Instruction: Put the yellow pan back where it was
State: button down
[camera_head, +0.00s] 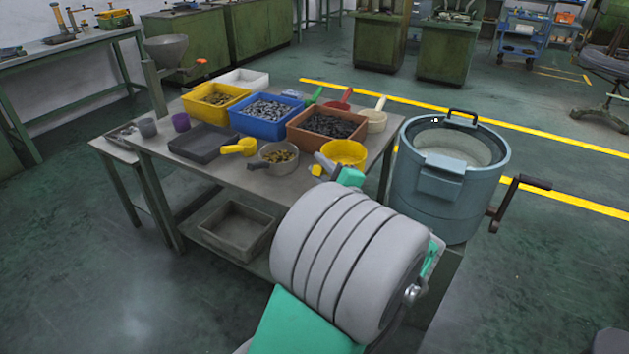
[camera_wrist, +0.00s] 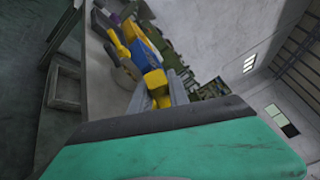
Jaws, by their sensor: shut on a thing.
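The yellow pan (camera_head: 346,152) is at the right front part of the table, with its short handle (camera_head: 316,170) toward my gripper (camera_head: 325,166). My gripper is shut on this handle; the fingers lie on either side of it. In the wrist view the yellow pan (camera_wrist: 154,80) shows just beyond the grey fingers of my gripper (camera_wrist: 156,93). I cannot tell whether the pan rests on the table or is slightly above it. My arm hides part of the table's front right.
On the table (camera_head: 215,178) are a grey pan with brass pieces (camera_head: 278,156), a yellow scoop (camera_head: 240,147), a dark tray (camera_head: 203,146), and blue (camera_head: 265,112), brown (camera_head: 327,127) and yellow (camera_head: 215,100) bins. A large blue-grey drum (camera_head: 445,205) stands close on the right.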

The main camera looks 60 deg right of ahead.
jog(key=shift+w+d+f+b, duration=0.45)
jog(key=shift+w+d+f, duration=0.6)
jog(key=shift+w+f, duration=0.8)
jog(key=shift+w+d+f+b, duration=0.45)
jog(key=shift+w+d+f, duration=0.8)
jog(key=shift+f, duration=1)
jog(key=shift+w+d+f+b, duration=0.45)
jog(key=shift+w+d+f, duration=0.4)
jog(key=shift+w+f, duration=1.1)
jog(key=c, duration=1.3)
grip_release()
jog(key=shift+s+f, duration=0.1)
jog(key=shift+o, duration=0.2)
